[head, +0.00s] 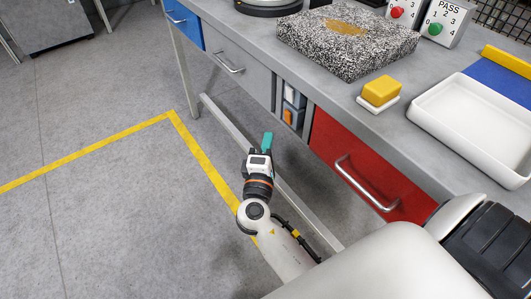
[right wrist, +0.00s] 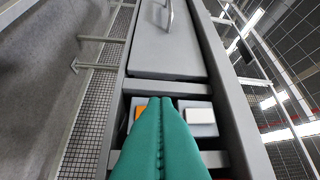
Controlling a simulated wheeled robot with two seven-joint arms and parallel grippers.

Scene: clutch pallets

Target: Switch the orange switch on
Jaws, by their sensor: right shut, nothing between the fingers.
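The orange switch (head: 288,116) sits low in a narrow recessed panel between the grey drawer and the red drawer. My right gripper (head: 267,136) has teal fingers, shut and empty, pointing at the panel from the front. In the right wrist view the shut fingers (right wrist: 160,101) cover much of the orange switch, leaving an orange edge (right wrist: 139,112) at their left. The white switch face (right wrist: 200,116) shows at their right. I cannot tell whether the fingertips touch the panel. My left gripper is not in view.
The grey drawer (head: 234,58) and red drawer (head: 365,167) have protruding handles beside the panel. On the bench above are a speckled block (head: 345,47), a yellow sponge (head: 381,90) and a white tray (head: 465,125). The floor in front is clear, with yellow tape (head: 95,150).

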